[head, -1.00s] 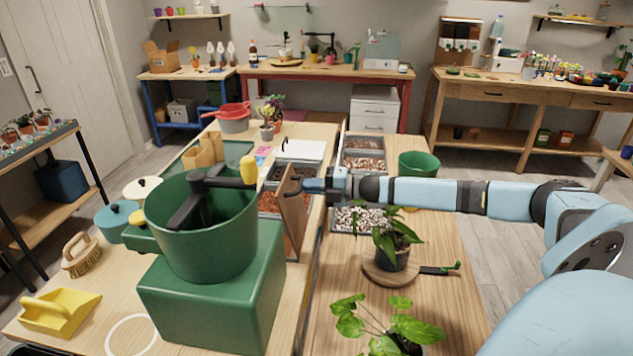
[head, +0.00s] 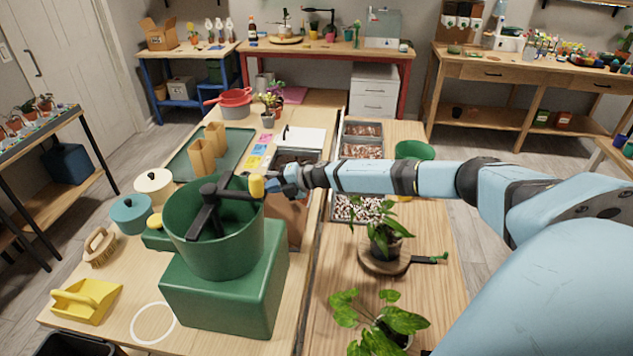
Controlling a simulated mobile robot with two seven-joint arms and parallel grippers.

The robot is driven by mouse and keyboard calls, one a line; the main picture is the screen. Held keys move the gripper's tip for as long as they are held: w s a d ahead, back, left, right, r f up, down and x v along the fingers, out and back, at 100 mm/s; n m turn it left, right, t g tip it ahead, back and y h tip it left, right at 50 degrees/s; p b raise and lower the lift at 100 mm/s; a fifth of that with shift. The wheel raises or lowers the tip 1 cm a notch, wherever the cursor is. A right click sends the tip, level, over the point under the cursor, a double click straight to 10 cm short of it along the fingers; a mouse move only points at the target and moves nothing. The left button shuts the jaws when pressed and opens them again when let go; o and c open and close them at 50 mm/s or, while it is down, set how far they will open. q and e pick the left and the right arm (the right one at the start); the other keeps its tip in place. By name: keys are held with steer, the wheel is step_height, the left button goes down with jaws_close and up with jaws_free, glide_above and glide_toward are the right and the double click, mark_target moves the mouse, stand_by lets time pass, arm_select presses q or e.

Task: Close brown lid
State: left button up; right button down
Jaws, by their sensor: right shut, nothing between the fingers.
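The brown lid (head: 287,217) shows as a reddish-brown panel over a bin in the row of boxes, right of the green machine (head: 222,285). It lies much flatter than upright; I cannot tell whether it is fully down. Its left part is hidden by the green machine. My right gripper (head: 280,178) is shut and empty, just above the far part of the lid and close to the crank's yellow knob (head: 257,186). I cannot tell whether it touches the lid. My left gripper is not in view.
The crank machine stands close to the lid's left. Right of the bins are a bin of pale pebbles (head: 358,208), a potted plant (head: 385,238) on a round board, and a green pot (head: 414,150). A white lid (head: 303,139) is farther back.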

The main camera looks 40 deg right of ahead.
steer(key=w+a+f+b, duration=0.5)
steer(key=w+f+b, duration=0.1)
steer(key=f, duration=0.4)
steer(key=shift+w+a+b, duration=0.25)
steer(key=shift+w+b, duration=0.15)
steer(key=shift+b, duration=0.05)
steer(key=r+p, duration=0.1)
steer(key=r, duration=0.3)
steer(key=s+d+r+p, duration=0.1)
steer(key=r+p, duration=0.1)
steer(key=r, duration=0.2)
steer(key=s+r+p, duration=0.1)
steer(key=r, duration=0.3)
steer(key=shift+d+r+p, duration=0.3)
steer(key=shift+s+r, duration=0.15)
steer(key=shift+r, duration=0.4)
